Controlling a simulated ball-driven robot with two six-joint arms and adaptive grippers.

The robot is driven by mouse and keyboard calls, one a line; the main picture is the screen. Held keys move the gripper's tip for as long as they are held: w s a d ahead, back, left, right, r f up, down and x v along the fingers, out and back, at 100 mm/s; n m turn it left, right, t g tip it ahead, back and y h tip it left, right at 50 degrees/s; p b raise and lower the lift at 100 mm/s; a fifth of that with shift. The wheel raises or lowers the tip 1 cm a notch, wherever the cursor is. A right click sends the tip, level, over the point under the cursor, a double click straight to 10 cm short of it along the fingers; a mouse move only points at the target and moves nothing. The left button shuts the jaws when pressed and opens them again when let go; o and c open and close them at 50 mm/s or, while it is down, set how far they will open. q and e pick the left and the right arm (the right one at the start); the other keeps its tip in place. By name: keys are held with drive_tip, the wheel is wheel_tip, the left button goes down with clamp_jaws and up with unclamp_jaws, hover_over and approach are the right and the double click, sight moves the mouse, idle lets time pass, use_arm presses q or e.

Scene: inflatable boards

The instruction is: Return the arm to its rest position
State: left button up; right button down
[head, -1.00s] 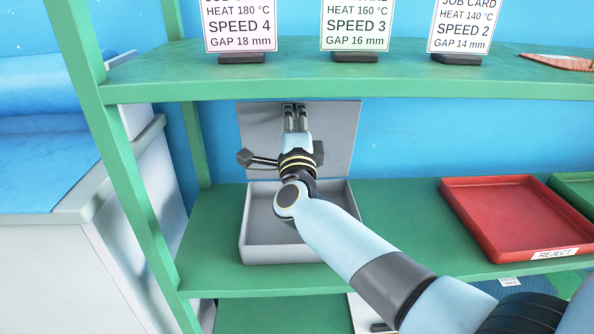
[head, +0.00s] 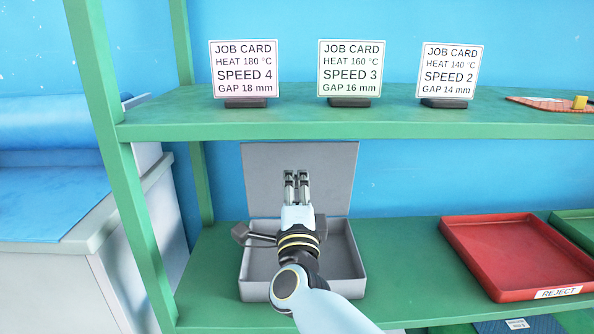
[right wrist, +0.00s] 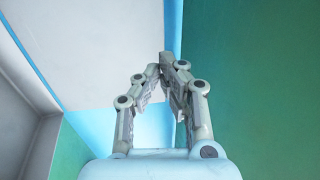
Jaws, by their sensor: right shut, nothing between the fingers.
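My right gripper (head: 297,178) is shut and empty in the head view, pointing away in front of the raised lid of a grey box (head: 256,288). The box stands open on the lower green shelf, and my arm hides part of its inside. The right wrist view also shows the gripper (right wrist: 165,62) with its fingers close together, a pale grey panel to the left and a green surface to the right. My left gripper is not in view.
Three job cards (head: 350,68) stand on the upper green shelf (head: 400,124) above the gripper. A red REJECT tray (head: 520,292) lies to the right on the lower shelf. A green post (head: 115,180) stands at left. The shelf between box and tray is clear.

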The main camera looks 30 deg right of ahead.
drive_tip(key=s+a+f+n+g+y, duration=0.6)
drive_tip(key=s+a+n+y, duration=0.65)
drive_tip(key=n, duration=0.65)
drive_tip(key=s+d+f+n+g+h, duration=0.1)
drive_tip(key=s+d+f+n+g, duration=0.25)
drive_tip(key=s, duration=0.65)
drive_tip(key=s+d+n+g+h, duration=0.1)
drive_tip(key=s+d+n+g, duration=0.2)
drive_tip(key=s+d+g, duration=0.45)
drive_tip(key=s+f, duration=0.3)
drive_tip(key=f, duration=1.1)
drive_tip(key=s+f, duration=0.2)
drive_tip(key=f, duration=1.2)
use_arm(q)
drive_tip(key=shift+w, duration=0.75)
use_arm(e)
drive_tip(key=s+d+f, duration=0.1)
drive_tip(key=s+f, duration=1.3)
drive_tip(key=s, duration=0.4)
drive_tip(key=shift+m+g, duration=0.4)
drive_tip(key=shift+m, duration=0.05)
